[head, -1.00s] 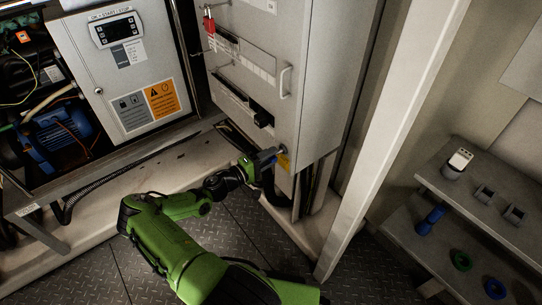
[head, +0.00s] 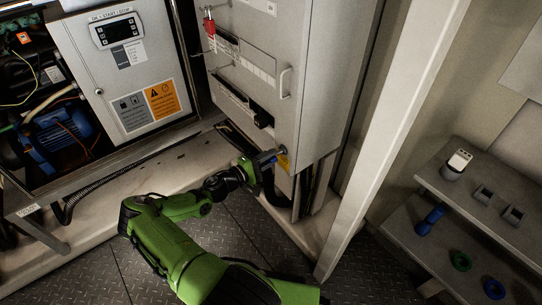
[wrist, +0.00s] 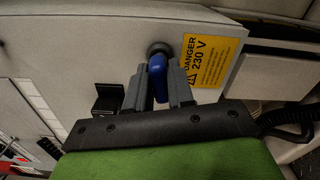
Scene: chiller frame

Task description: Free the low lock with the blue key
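The blue key (wrist: 157,77) is at the low lock (wrist: 158,48), a dark round fitting low on the grey cabinet door beside the yellow danger label. My gripper (wrist: 159,90) has one finger on each side of the key's blue handle, close against it, and appears shut on it. The key's front end is hidden at the lock, so its depth cannot be seen. In the head view my gripper (head: 262,163) reaches the lower cabinet corner, with the blue key (head: 268,156) showing at its tip.
The tall grey cabinet (head: 300,90) has a handle and a red padlock (head: 209,27). A white post (head: 375,130) stands right of it.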

